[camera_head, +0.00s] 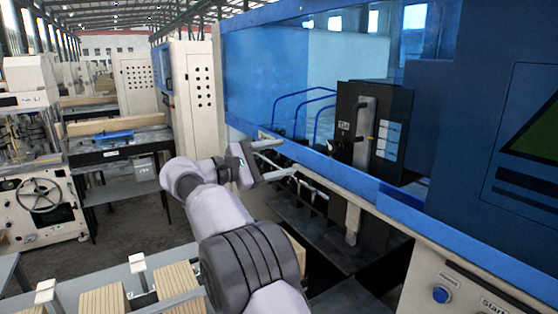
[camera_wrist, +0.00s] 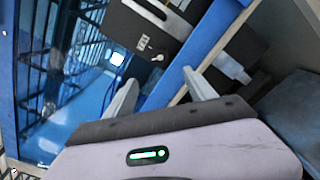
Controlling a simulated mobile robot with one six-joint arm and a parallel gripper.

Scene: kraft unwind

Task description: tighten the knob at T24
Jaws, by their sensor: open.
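A black box (camera_head: 378,130) stands behind the blue frame in the head view, with a pale upright bar and a small white label that seems to read T24 (camera_head: 344,126). In the wrist view the label (camera_wrist: 143,42) and the small knob (camera_wrist: 157,58) show on the dark box face (camera_wrist: 125,28), beyond my fingers. My gripper (camera_head: 276,160) is open and empty, left of the box and apart from it. Its two pale fingers (camera_wrist: 160,84) point towards the box in the wrist view.
A blue rail (camera_head: 330,168) of the machine runs between my gripper and the box; it also crosses the wrist view (camera_wrist: 185,62). Blue curved bars (camera_head: 300,100) stand left of the box. Wooden stacks (camera_head: 178,281) are at lower left. A control panel with buttons (camera_head: 441,294) is at lower right.

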